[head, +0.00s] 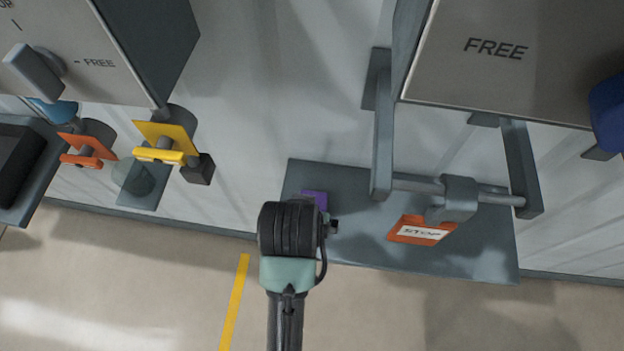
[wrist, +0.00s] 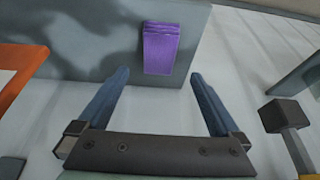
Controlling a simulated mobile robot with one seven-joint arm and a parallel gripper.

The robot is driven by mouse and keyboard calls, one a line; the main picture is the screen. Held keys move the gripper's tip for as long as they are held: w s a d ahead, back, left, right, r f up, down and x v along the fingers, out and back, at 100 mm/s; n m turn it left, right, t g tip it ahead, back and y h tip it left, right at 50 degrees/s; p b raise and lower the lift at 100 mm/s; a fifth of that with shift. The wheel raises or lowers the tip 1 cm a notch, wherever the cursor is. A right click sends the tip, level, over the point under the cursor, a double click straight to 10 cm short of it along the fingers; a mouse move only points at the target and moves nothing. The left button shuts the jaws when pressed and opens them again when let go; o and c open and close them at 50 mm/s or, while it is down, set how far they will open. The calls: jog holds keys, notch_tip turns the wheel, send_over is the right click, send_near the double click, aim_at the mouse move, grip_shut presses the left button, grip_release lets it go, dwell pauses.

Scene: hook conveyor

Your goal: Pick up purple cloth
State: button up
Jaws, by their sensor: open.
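The purple cloth (head: 315,198) lies folded on a grey shelf (head: 350,180), near its left end, partly hidden behind my arm in the head view. In the wrist view the purple cloth (wrist: 161,49) is a narrow folded strip at the edge of the grey surface, ahead of and between the lines of my fingers. My gripper (wrist: 158,82) is open and empty, its two blue-grey fingers spread wide. The cloth lies beyond the fingertips, not between them. In the head view the fingers are hidden behind my wrist.
An orange-red tag marked STOP (head: 421,230) hangs by a grey hook block (head: 458,198) on a rail right of the cloth. A FREE panel (head: 500,60) is above. Yellow (head: 165,143) and orange (head: 88,151) tagged parts are at left. The shelf's middle is clear.

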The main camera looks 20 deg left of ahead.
aim_at(322, 198)
jog(key=x, duration=0.3)
jog(key=p+x, duration=0.1)
jog(key=x, duration=0.7)
jog(key=shift+w+r, duration=0.15)
jog(key=shift+w, duration=0.1)
jog(key=c, duration=1.2)
